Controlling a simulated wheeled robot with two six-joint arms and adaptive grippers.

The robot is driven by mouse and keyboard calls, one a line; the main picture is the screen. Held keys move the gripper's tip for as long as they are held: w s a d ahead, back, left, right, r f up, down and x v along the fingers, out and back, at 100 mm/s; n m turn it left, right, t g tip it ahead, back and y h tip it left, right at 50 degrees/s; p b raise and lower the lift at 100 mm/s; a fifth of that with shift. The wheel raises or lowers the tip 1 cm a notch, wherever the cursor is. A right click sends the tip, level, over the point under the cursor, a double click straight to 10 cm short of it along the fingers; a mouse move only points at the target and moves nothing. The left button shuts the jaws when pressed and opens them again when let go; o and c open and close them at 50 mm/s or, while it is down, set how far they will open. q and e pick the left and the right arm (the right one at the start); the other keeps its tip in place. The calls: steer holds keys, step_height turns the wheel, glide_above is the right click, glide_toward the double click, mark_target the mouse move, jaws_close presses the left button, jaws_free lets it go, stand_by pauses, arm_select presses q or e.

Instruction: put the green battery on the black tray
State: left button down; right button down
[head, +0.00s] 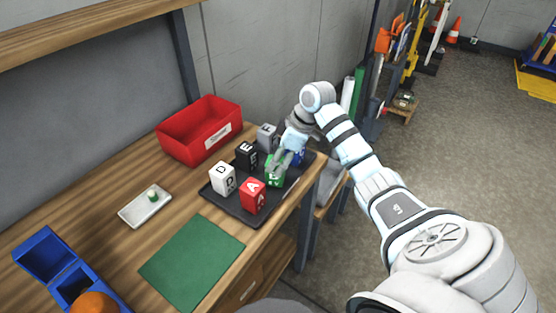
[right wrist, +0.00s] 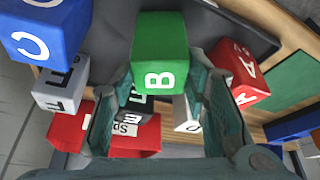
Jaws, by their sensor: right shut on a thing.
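A green block (head: 273,178) marked B is at the black tray (head: 238,214); I cannot tell whether it touches the tray. My right gripper (head: 281,160) comes from above and is shut on this block. The right wrist view shows the block (right wrist: 160,50) between the fingertips (right wrist: 165,82). A small green cylinder (head: 152,195) stands on a pale dish (head: 133,212) to the left of the black tray; it is too small to tell whether it is a battery. My left gripper is not in view.
White D (head: 222,178), black E (head: 246,155), grey (head: 266,136), blue (head: 297,155) and red A (head: 252,196) blocks crowd the tray. A red bin (head: 201,130) stands behind. A green mat (head: 191,262) and a blue box (head: 48,255) are nearer.

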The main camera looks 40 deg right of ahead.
steer(key=shift+d, duration=0.1)
steer(key=c, duration=0.9)
jaws_free()
steer(key=shift+c, duration=0.2)
steer(key=v, duration=1.2)
steer(key=shift+p, duration=0.45)
